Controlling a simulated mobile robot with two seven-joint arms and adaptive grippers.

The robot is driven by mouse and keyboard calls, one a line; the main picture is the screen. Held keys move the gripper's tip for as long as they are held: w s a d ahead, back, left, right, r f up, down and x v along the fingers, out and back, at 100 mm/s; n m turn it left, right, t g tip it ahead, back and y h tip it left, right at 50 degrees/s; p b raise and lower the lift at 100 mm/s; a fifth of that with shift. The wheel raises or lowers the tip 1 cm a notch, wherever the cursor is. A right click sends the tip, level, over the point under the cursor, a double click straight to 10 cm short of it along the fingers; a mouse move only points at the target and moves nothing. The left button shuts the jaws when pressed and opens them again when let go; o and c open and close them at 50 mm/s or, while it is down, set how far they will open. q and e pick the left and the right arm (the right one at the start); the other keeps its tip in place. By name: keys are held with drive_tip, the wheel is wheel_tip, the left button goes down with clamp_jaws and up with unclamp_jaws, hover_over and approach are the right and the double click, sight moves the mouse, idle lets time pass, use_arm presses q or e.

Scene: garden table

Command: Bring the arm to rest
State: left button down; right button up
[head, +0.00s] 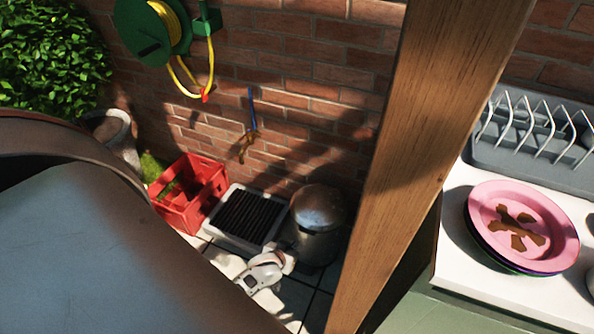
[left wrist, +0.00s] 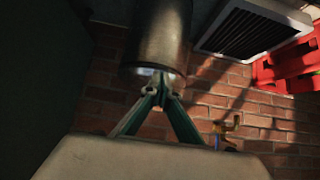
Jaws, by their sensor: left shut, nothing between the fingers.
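My left arm's white end shows low in the head view, beside a metal bin. My left gripper (left wrist: 160,82) shows in the left wrist view with its two dark green fingers closed together at the tips, holding nothing. The tips point toward the metal bin (head: 318,222); in the left wrist view the bin (left wrist: 158,42) appears just past them. I cannot tell the exact gap. My right gripper is in neither view.
A red crate (head: 173,211) and a framed black grate (head: 227,238) lie along the brick wall (head: 300,95). A wooden post (head: 430,150) rises in the foreground. Pink plate (head: 540,217) and dish rack (head: 495,150) sit on the counter. A large grey surface hides the lower left.

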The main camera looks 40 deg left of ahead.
use_arm(q)
drive_tip(key=shift+s, duration=0.25)
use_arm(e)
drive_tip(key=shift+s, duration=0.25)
use_arm(q)
drive_tip(key=shift+r, duration=0.1)
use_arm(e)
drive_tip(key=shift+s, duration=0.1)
use_arm(q)
drive_tip(key=s+d+r+m+t+h+p, duration=0.1)
drive_tip(key=s+d+r+m+h+p, duration=0.2)
drive_tip(key=s+d+r+m, duration=0.4)
drive_tip(key=s+d+r+h, duration=0.1)
drive_tip(key=s+d+r, duration=0.7)
drive_tip(key=r, duration=0.3)
drive_tip(key=shift+s+d+r+h, duration=0.15)
drive_tip(key=shift+s+d+h, duration=0.1)
drive_tip(key=shift+d+h, duration=0.25)
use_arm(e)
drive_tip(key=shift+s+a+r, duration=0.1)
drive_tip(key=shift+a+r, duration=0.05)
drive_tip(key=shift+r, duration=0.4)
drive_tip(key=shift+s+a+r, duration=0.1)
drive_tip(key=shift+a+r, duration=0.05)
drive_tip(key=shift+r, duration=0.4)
use_arm(q)
drive_tip(key=shift+d, duration=0.1)
